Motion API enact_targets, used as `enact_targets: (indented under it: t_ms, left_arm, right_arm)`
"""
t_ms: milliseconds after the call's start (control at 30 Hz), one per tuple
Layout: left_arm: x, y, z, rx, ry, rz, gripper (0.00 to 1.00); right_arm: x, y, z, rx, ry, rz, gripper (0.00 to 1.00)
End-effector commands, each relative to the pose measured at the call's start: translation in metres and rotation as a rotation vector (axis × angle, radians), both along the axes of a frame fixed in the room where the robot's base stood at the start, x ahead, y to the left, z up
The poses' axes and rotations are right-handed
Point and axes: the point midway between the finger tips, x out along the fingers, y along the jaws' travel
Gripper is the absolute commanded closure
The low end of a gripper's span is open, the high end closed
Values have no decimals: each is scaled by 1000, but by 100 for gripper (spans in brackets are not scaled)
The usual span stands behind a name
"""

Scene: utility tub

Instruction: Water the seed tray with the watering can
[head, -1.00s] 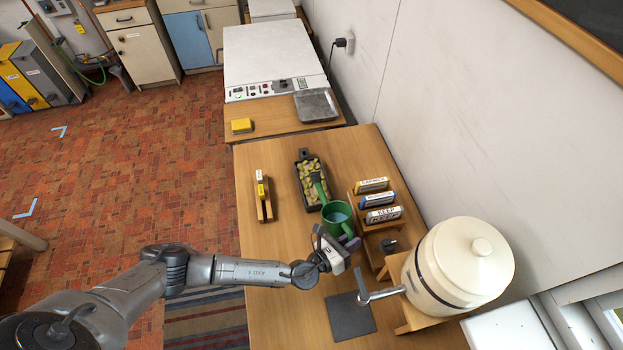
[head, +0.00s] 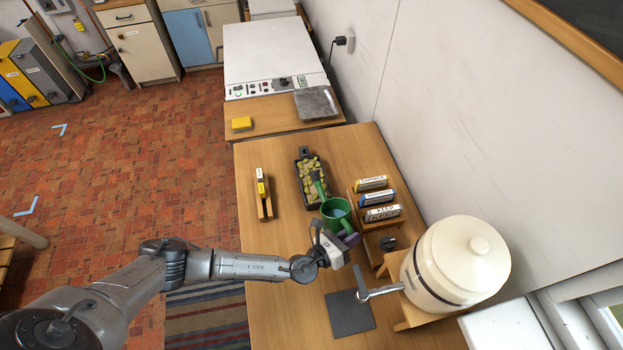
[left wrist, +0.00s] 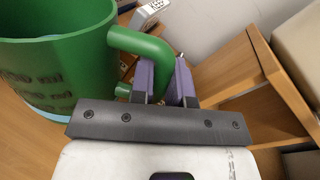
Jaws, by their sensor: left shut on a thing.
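The green watering can (head: 337,210) is held at the right side of the seed tray, its spout (head: 320,187) reaching over the tray. Blue water shows inside the can. The black seed tray (head: 298,167) holds yellowish and dark contents. My left gripper (head: 348,238) is shut on the can's handle. The left wrist view shows the purple-grey fingers (left wrist: 165,80) at the green handle (left wrist: 150,45), with the can's body (left wrist: 60,60) at the left. The can looks tipped towards the tray; whether water is flowing is too small to tell. My right gripper is not in view.
A cream lidded crock (head: 455,262) with a tap stands on a wooden stand at right, above a dark mat (head: 350,313). A rack of labelled blocks (head: 372,198) is close right of the can. A wooden holder (head: 264,195) stands left of the tray.

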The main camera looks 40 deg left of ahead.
Motion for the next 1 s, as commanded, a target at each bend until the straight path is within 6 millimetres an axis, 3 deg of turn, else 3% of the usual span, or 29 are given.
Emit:
enact_targets:
  t_ms: [1000]
  left_arm:
    - [5,8,16,-51,28,0,100]
  right_arm:
    - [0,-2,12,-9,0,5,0]
